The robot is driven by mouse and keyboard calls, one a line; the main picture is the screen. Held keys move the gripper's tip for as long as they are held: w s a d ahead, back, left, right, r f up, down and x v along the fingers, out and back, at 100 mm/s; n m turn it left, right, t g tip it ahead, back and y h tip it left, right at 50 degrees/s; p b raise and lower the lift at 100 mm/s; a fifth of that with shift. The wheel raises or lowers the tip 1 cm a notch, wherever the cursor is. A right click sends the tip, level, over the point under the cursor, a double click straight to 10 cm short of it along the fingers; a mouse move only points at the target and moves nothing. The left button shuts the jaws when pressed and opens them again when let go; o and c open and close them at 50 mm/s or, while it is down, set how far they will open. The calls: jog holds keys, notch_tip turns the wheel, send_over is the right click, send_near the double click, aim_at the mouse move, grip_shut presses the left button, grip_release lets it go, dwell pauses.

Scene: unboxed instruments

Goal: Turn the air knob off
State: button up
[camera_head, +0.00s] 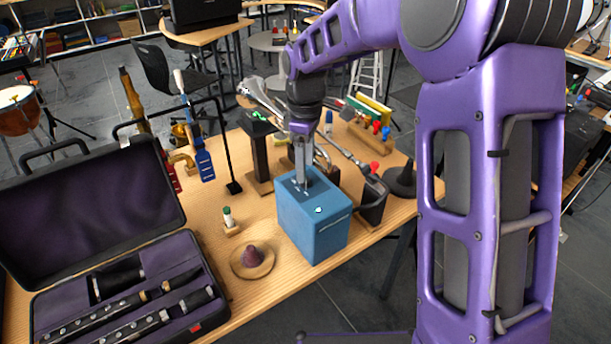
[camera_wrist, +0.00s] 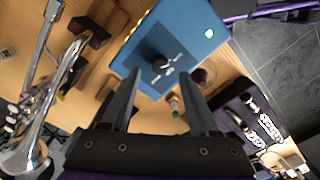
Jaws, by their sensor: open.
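A blue box (camera_head: 318,228) stands on the wooden table in the head view. In the wrist view the blue box (camera_wrist: 196,22) fills the upper middle. A small black knob (camera_wrist: 158,63) with white marks beside it sits on its face. My gripper (camera_wrist: 160,76) is open, with its two dark fingers apart on either side of the knob and nothing held. I cannot tell whether the fingers touch the knob or the box. In the head view my gripper (camera_head: 303,172) points down over the box top, and the knob is hard to make out there.
A silver trumpet (camera_wrist: 40,110) is close on the left in the wrist view. An open black case (camera_head: 100,215) with woodwind parts, a purple cone on a round wooden base (camera_head: 252,262) and a small green-capped bottle (camera_head: 228,217) are left of the box. Several stands crowd behind it.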

jog(key=shift+f, duration=1.7)
grip_shut()
